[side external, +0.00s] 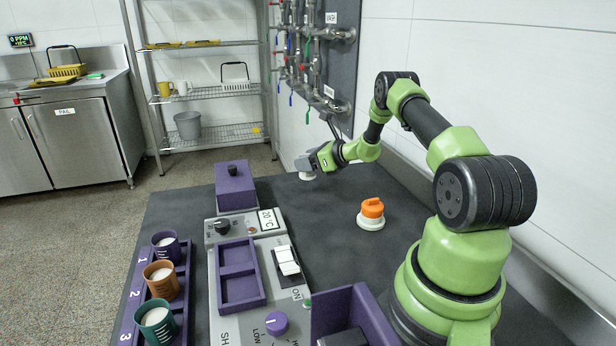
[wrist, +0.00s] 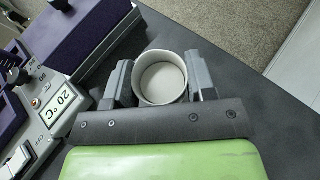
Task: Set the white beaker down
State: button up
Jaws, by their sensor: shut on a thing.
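The white beaker (wrist: 162,78) is between the two fingers of my gripper (wrist: 161,82) in the wrist view, with its round mouth facing the camera. Its inside looks pale, and I cannot tell whether it holds anything. In the side view the white beaker (side external: 306,174) is small and partly hidden by my gripper (side external: 314,164), near the far end of the dark worktop (side external: 330,225). My gripper is shut on it. I cannot tell whether its base touches the worktop.
A purple box (side external: 235,190) and the control panel with a 20 °C display (side external: 268,220) stand to the left. An orange-topped white item (side external: 371,213) stands nearer. A rack (side external: 128,300) holds purple, brown and green cups. Worktop around the beaker looks clear.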

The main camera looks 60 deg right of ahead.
aim_at(308, 175)
jog(key=shift+f, duration=2.1)
jog(key=shift+f, duration=0.1)
jog(key=o, duration=1)
